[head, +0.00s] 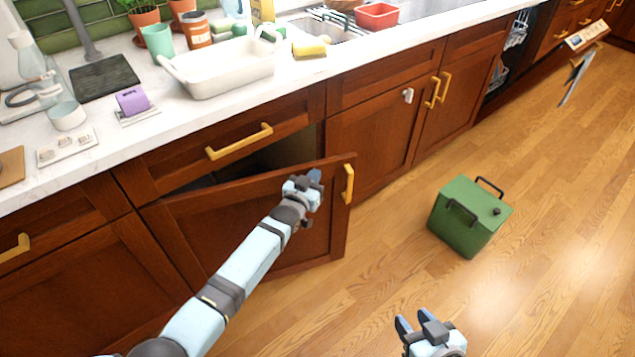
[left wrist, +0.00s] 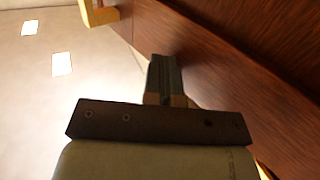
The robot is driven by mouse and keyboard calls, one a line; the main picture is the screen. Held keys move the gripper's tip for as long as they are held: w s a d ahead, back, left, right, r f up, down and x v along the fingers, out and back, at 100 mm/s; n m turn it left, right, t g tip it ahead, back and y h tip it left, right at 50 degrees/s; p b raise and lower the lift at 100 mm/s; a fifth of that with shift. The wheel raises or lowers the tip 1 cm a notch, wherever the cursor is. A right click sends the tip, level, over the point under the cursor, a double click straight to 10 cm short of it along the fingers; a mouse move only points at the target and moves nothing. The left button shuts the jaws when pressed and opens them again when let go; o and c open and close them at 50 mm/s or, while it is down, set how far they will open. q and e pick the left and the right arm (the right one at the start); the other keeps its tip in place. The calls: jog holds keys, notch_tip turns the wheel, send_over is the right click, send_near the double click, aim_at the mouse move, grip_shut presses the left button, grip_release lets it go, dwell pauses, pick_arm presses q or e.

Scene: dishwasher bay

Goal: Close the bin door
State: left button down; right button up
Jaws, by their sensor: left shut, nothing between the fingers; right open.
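The bin door (head: 262,222) is a reddish-brown wooden cabinet door standing partly open, with a dark gap above its top edge. Its brass handle (head: 348,184) is near the free right edge. My left gripper (head: 314,178) is shut and empty in front of the door's upper part, just left of the handle. In the left wrist view the shut fingers (left wrist: 164,75) are close beside the wooden door face (left wrist: 235,65), and a brass handle (left wrist: 98,12) shows at the top; contact is unclear. My right gripper (head: 418,325) is open and empty above the floor.
A green box-shaped container (head: 468,218) with dark handles stands on the floor to the right. The countertop (head: 215,110) above holds a white dish tub (head: 222,75) and other items. A dishwasher bay (head: 510,55) is open at far right. The floor between is clear.

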aim_at(312, 168)
pick_arm(q)
jog(key=w, duration=0.1)
jog(key=w+b, duration=0.1)
jog(key=w+n+y+b, duration=0.1)
jog(key=shift+w+a, duration=0.4)
jog(key=shift+t+y, duration=0.3)
jog(key=shift+y, duration=0.1)
jog(key=w+a+b, duration=0.2)
jog(key=w, duration=0.1)
jog(key=w+b, duration=0.1)
jog(key=w, duration=0.1)
jog(key=shift+a+r, duration=0.25)
jog(key=shift+a, duration=0.15)
pick_arm(e)
jog(key=w+a+r+t+y, duration=0.1)
jog(key=a+r+t+y, duration=0.2)
jog(key=r, duration=0.4)
jog(key=shift+w+a+t, duration=0.3)
jog(key=shift+a+t, duration=0.1)
jog(key=shift+t, duration=0.1)
jog(key=shift+r, duration=0.15)
